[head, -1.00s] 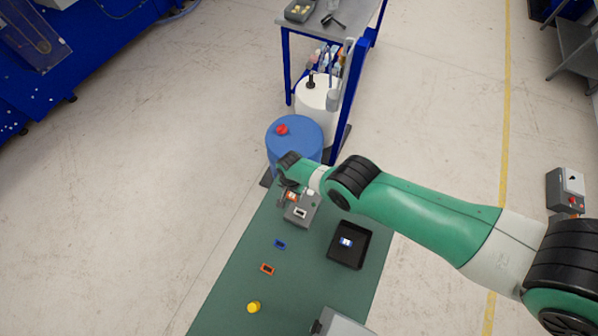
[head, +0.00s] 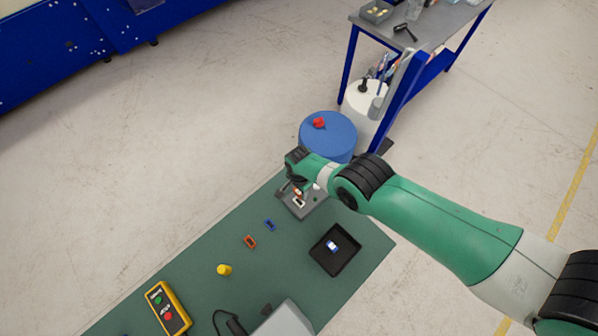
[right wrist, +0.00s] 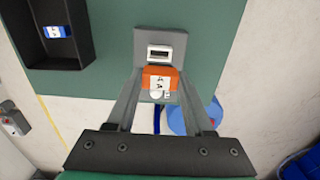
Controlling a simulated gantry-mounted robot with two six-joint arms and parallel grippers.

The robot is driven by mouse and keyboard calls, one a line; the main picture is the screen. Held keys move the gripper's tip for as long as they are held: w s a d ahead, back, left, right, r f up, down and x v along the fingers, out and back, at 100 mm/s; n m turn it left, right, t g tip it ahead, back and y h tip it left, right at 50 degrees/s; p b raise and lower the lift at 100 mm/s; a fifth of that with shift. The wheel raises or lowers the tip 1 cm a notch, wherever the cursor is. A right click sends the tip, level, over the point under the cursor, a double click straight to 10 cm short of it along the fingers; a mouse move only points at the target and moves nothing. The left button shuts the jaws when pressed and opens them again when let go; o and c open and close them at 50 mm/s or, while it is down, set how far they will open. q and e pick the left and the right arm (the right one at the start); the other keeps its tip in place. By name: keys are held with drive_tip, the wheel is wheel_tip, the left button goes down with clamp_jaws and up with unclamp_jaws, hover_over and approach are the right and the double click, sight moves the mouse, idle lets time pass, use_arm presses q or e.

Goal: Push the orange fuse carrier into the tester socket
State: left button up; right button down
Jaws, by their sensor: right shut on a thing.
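My right gripper (head: 297,190) is at the tester at the far end of the green table. In the right wrist view its two fingers (right wrist: 159,76) are shut on the orange fuse carrier (right wrist: 160,72), which has a white label. The grey tester (right wrist: 146,39) has a white-rimmed socket (right wrist: 160,53) with a dark slot. The carrier appears just beside the socket in that view, on the gripper's side; its height above the tester is hard to tell. In the head view the socket (head: 299,203) shows just in front of the gripper. My left gripper is not in view.
A black tray (head: 347,268) with a blue-white piece (head: 333,245) lies right of the tester. Blue (head: 270,225) and orange (head: 250,242) frames, a yellow knob (head: 224,270) and a yellow box (head: 170,307) lie nearer. A blue drum (head: 338,143) stands past the table's end.

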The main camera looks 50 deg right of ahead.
sight(299, 196)
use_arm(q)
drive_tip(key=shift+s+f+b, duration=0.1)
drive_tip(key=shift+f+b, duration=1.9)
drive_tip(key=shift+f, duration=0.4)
use_arm(e)
drive_tip(key=shift+f, duration=2.4)
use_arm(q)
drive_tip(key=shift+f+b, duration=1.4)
use_arm(e)
drive_tip(key=shift+f, duration=1.4)
drive_tip(key=shift+c, duration=1)
unclamp_jaws()
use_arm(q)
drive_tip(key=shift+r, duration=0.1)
use_arm(e)
drive_tip(key=shift+r, duration=0.1)
drive_tip(key=shift+r+p, duration=3)
drive_tip(key=shift+p, duration=0.1)
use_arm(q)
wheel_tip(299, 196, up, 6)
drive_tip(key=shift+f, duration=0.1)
use_arm(e)
drive_tip(key=shift+f, duration=0.15)
